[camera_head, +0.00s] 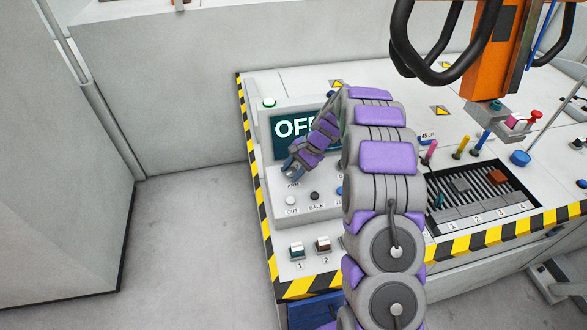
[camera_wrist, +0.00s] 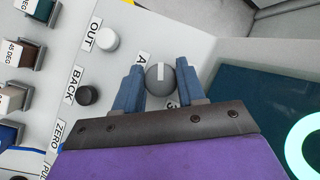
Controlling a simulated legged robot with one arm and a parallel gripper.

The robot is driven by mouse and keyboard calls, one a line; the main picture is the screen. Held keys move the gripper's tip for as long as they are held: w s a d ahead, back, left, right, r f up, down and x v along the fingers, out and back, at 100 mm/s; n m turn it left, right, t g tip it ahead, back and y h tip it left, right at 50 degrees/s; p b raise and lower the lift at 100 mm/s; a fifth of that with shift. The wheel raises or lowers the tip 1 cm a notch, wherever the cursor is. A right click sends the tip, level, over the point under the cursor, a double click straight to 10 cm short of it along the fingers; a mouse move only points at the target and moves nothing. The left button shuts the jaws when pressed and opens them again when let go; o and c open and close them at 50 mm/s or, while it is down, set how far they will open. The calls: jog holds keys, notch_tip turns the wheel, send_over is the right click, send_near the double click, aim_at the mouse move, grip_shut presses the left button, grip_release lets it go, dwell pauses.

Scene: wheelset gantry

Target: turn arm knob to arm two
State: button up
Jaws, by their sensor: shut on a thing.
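The arm knob (camera_wrist: 158,76) is a round grey knob with a pale pointer line, which points to the top of the wrist view. My gripper (camera_wrist: 162,82) has its two blue fingers on either side of the knob, shut on it. A partly covered label starting with "A" is beside the knob, and a "3" shows near the right finger. In the head view my gripper (camera_head: 290,166) is at the console just above the ARM label, and the knob is hidden there. The dark screen (camera_head: 283,143) reads "OF", with the rest covered by my arm.
A white OUT button (camera_wrist: 106,39) and a black BACK button (camera_wrist: 88,95) sit close beside my gripper. Two small switches (camera_head: 297,250) stand at the console's front. An orange gantry column (camera_head: 494,50) with black cables hangs at the right, above coloured pegs and a slotted tray (camera_head: 480,212).

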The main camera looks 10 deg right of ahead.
jog(key=shift+w+d+r, duration=0.25)
jog(key=shift+w+d, duration=0.15)
jog(key=shift+d, duration=0.15)
dwell(0.5)
jog(key=o, duration=1.1)
jog(key=shift+s+d+f, duration=0.1)
jog(key=shift+c, duration=0.2)
jog(key=shift+r, duration=0.2)
jog(key=p+v, duration=0.3)
jog(key=v, duration=1.4)
jog(key=shift+d+p, duration=0.15)
jog(key=shift+p, duration=0.25)
jog(key=shift+f, duration=0.15)
